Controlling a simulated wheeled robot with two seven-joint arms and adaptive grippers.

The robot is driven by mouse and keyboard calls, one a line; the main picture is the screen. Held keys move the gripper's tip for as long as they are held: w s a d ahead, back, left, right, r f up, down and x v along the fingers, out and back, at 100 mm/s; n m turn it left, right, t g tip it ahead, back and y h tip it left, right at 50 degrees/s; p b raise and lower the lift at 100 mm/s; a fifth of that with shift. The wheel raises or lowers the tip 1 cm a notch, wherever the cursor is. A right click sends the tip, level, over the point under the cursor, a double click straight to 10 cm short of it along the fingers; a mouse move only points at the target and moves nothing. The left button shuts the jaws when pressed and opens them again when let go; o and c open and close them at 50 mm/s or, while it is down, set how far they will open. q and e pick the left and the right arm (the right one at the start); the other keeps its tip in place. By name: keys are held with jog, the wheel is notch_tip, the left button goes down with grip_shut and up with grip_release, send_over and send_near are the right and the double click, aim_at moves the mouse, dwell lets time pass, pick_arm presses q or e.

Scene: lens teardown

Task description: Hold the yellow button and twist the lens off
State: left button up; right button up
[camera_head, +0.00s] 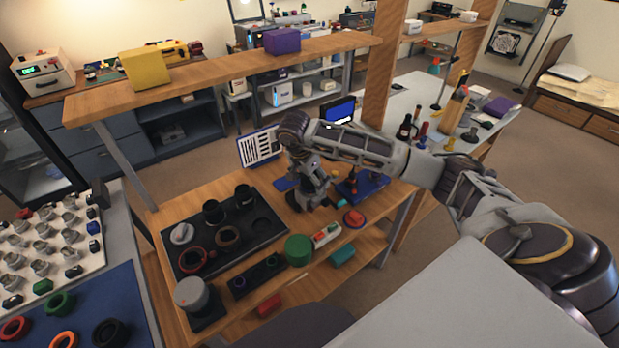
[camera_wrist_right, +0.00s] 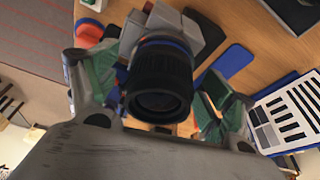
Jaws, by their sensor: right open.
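A camera body with a black lens (camera_wrist_right: 158,88) faces me in the right wrist view; a blue ring shows around the lens barrel. The grey camera body (camera_wrist_right: 190,32) shows behind it. My right gripper (camera_wrist_right: 158,105) is open, with one green-padded finger on each side of the lens; I cannot tell if either touches it. In the head view my right gripper (camera_head: 308,190) is over the wooden workbench and hides most of the camera. I cannot make out the yellow button. My left gripper is not in view.
A black tray (camera_head: 262,243) with rings and lens parts lies left of the gripper. A green cylinder (camera_head: 298,249) and red round piece (camera_head: 354,218) stand near the front edge. A striped chart (camera_head: 262,147) stands behind; a blue stand (camera_head: 368,185) is to the right.

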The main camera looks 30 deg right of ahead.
jog(key=c, duration=1.3)
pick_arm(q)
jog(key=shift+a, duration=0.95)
pick_arm(e)
jog(key=shift+c, duration=0.2)
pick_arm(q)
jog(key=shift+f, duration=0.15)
pick_arm(e)
jog(key=shift+f, duration=0.1)
jog(key=shift+n+b, duration=0.45)
jog(key=shift+n, duration=0.25)
jog(key=shift+s+n+t, duration=0.15)
jog(key=shift+n+t, duration=0.15)
jog(key=shift+n, duration=0.3)
jog(key=shift+f, duration=0.1)
jog(key=shift+n+b, duration=0.6)
jog(key=shift+n, duration=0.1)
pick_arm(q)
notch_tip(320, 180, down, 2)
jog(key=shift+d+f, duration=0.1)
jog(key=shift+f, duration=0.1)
pick_arm(e)
jog(key=shift+s+n+y, duration=0.1)
jog(key=shift+n+y, duration=0.2)
jog(key=shift+n, duration=0.3)
